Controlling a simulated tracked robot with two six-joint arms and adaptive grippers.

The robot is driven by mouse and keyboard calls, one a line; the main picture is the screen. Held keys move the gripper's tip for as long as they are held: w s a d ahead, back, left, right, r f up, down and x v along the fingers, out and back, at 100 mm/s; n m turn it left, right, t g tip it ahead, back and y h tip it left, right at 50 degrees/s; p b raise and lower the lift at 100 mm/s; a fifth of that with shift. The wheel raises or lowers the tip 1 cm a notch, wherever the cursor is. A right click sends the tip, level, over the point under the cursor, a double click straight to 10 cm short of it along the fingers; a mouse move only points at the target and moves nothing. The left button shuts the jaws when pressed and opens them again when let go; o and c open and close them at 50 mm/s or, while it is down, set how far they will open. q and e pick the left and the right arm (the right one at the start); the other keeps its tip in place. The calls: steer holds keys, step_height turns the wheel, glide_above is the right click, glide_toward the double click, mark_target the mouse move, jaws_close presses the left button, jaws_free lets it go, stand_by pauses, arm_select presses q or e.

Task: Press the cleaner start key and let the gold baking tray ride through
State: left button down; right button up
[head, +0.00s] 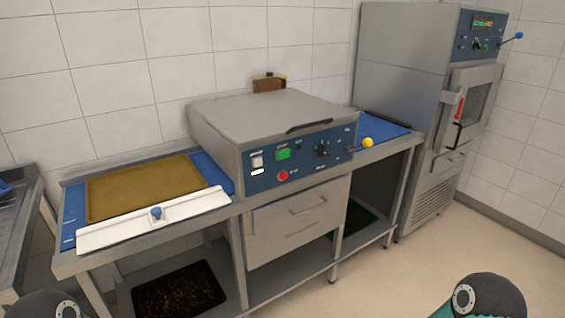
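The gold baking tray (142,187) lies flat on the blue infeed belt (214,173) at the left of the grey cleaner (268,120). The cleaner's blue front panel (318,171) carries a green key (283,154), a red round button (283,176), a white switch (257,161) and a black dial (322,151). The panel lettering is too small to read surely. The blue outfeed belt (382,127) at the right shows no tray. Neither gripper shows; only parts of my arms appear at the bottom left and bottom right edges.
A yellow ball knob (367,142) sticks out beside the outfeed. A tall oven-like cabinet (408,60) stands at the right. A dark tray (179,290) lies on the lower shelf. Floor in front is clear.

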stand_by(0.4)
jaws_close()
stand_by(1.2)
